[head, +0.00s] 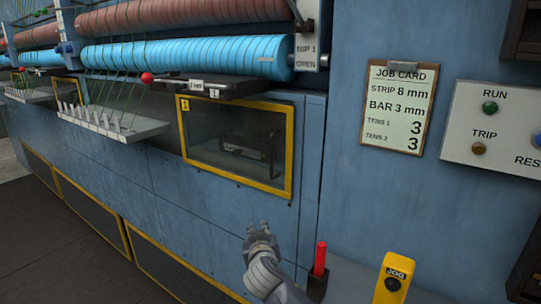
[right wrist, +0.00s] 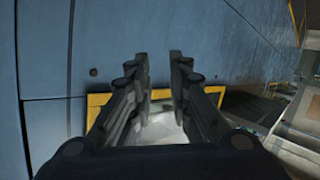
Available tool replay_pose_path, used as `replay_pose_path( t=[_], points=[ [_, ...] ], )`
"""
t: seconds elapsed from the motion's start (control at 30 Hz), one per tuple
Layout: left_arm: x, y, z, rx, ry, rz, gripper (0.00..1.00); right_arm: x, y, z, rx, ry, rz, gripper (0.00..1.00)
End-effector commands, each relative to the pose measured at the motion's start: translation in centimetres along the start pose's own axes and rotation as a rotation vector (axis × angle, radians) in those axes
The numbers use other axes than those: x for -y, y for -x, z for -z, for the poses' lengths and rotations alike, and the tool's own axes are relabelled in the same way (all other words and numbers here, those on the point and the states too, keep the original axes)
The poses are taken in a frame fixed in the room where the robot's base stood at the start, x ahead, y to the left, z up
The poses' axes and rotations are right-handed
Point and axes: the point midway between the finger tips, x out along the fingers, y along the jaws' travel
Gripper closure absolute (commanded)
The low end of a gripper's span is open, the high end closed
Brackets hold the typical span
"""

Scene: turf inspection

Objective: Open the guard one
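Guard one (head: 235,140) is a clear panel in a yellow frame, marked with a small yellow "1" label at its upper left. It sits closed against the blue machine front in the head view. In the right wrist view, part of a yellow frame (right wrist: 98,101) shows behind the fingers. My right gripper (head: 257,229) is below the guard's lower right corner in the head view, apart from it. Its two fingers (right wrist: 158,62) stand apart with nothing between them. My left gripper is not in view.
Red and blue rollers (head: 185,58) run above the guard. A dark "2 mm" bar (head: 190,88) juts out over it. A red-handled tool (head: 320,260) and a yellow JOG box (head: 394,277) stand right of my gripper. A job card (head: 400,108) and button panel (head: 495,125) are on the wall.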

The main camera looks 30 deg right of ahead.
Motion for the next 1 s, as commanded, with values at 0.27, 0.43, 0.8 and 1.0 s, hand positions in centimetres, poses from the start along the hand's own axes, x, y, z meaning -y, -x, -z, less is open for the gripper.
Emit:
replay_pose_path(
  t=[0.27,0.43,0.8,1.0],
  points=[
    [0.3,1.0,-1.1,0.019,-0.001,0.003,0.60,-5.6,6.5,14.0,-0.227,-0.194,-0.104,0.82],
    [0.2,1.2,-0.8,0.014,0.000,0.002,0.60,-7.3,8.6,16.8,-0.283,-0.255,-0.130,0.82],
    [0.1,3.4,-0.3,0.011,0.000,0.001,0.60,-8.3,4.3,18.5,-0.285,-0.255,-0.136,0.82],
    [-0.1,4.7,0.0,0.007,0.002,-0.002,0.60,-8.8,1.2,19.2,-0.284,-0.255,-0.135,0.82]
  ],
)
